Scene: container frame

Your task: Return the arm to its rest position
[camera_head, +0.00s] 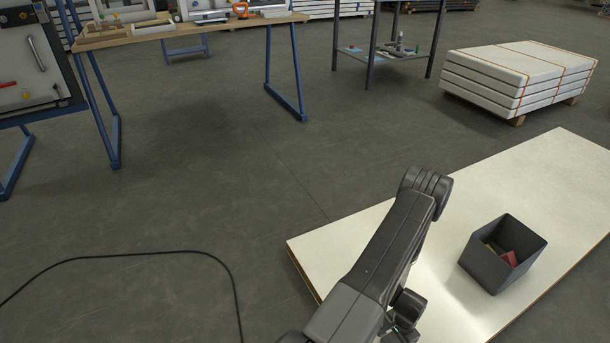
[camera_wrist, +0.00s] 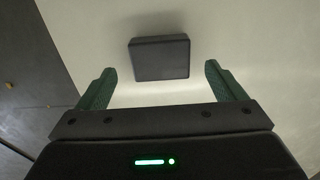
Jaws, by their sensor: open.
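My arm (camera_head: 385,250) reaches over the near part of a pale panel, bent at its elbow. My gripper (camera_wrist: 160,72) shows in the wrist view with its two green fingers spread wide apart and nothing held between them. A dark rectangular object (camera_wrist: 159,58) appears beyond the fingertips against the pale surface; I cannot tell whether it is the bin. In the head view the gripper is mostly hidden behind the arm links, low in the picture.
The pale panel (camera_head: 375,230) carries a dark open bin (camera_head: 487,272) with red and yellow pieces inside, right of my arm. A cable (camera_head: 150,253) lies on the floor at left. A workbench (camera_head: 180,33) and strapped panel stack (camera_head: 480,75) stand farther back. Open floor lies between.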

